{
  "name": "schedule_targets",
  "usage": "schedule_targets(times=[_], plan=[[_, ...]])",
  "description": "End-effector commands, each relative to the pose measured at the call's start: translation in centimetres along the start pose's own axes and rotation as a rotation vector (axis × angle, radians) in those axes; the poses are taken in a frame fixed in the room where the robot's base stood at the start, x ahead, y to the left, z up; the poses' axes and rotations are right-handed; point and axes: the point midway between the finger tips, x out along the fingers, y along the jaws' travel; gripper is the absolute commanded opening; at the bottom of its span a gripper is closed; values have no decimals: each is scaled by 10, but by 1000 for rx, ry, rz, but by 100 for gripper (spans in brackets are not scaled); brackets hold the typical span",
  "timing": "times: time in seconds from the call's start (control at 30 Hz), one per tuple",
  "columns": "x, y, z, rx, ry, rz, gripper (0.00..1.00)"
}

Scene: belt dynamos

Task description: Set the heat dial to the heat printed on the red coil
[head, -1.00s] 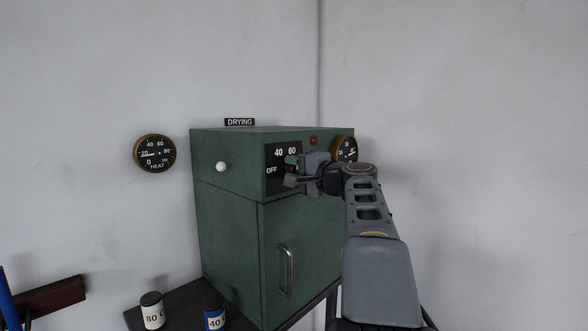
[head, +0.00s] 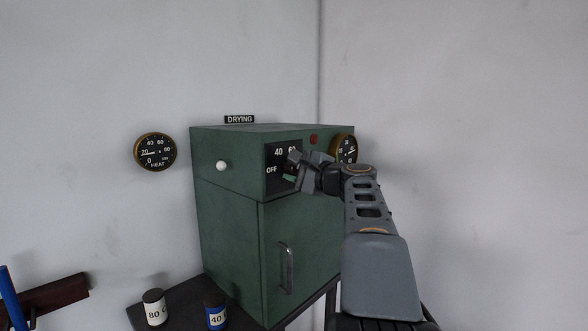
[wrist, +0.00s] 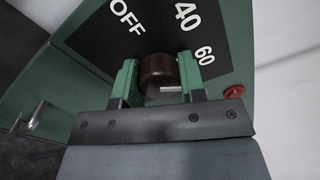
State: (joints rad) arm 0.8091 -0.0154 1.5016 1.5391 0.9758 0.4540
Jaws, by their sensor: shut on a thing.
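The heat dial is a dark brown round knob (wrist: 157,70) on a black panel of the green drying oven (head: 228,220). OFF, 40 and 60 show around it in the wrist view; the panel's lower part is hidden by my gripper. My gripper (wrist: 160,78) is shut on the dial, one green-padded finger on each side. A short white mark on the dial lies at its lower right in the wrist view; which number it meets cannot be told. Two labelled coils stand below: a dark-topped one reading 80 C (head: 154,311) and a blue one reading 40 (head: 217,317). No clearly red coil shows.
A round HEAT gauge (head: 156,152) hangs on the wall at left, its needle near 20. A second gauge (head: 346,148) is partly behind my arm. A red lamp (head: 313,139) and a white side knob (head: 221,167) are on the oven. A dark red bar (head: 50,294) is at lower left.

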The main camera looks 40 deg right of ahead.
Motion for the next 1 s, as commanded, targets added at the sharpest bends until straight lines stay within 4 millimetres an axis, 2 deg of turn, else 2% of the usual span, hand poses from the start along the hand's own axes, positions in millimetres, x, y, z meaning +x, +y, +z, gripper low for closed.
schedule_targets(times=[0.33, 0.37, 0.6, 0.87, 1.0], plan=[[0, 0, 0, 3, 0, 0, 14], [0, 0, 0, 2, 0, 0, 39], [0, 0, 0, 2, 0, 0, 62], [-1, 0, 0, 1, 1, 0, 63], [-11, 1, -1, 0, 3, -2, 63]])
